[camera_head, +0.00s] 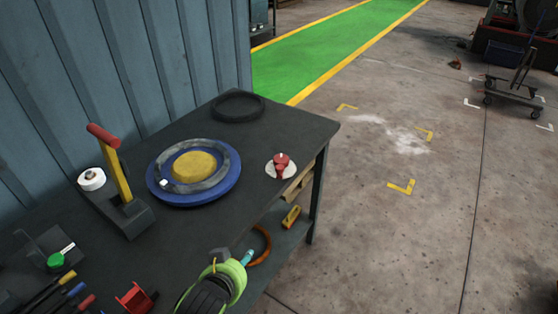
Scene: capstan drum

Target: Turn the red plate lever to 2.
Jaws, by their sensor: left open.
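The red plate lever (281,163) sits on a small round pale plate (288,175) near the right edge of the dark table. Marks on the plate are too small to read. My left gripper (233,258) comes in at the bottom, nearer the camera than the lever and lower left of it in the picture. It is black and lime green, open, and apart from the lever. Nothing shows between its fingers. My right gripper is not in view.
On the table (225,222) stand a blue disc with a grey ring and yellow centre (195,167), a black ring (238,106), and a yellow lever with a red handle (113,165). Tools lie at lower left. A corrugated wall (150,60) stands behind. Floor at right is mostly open.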

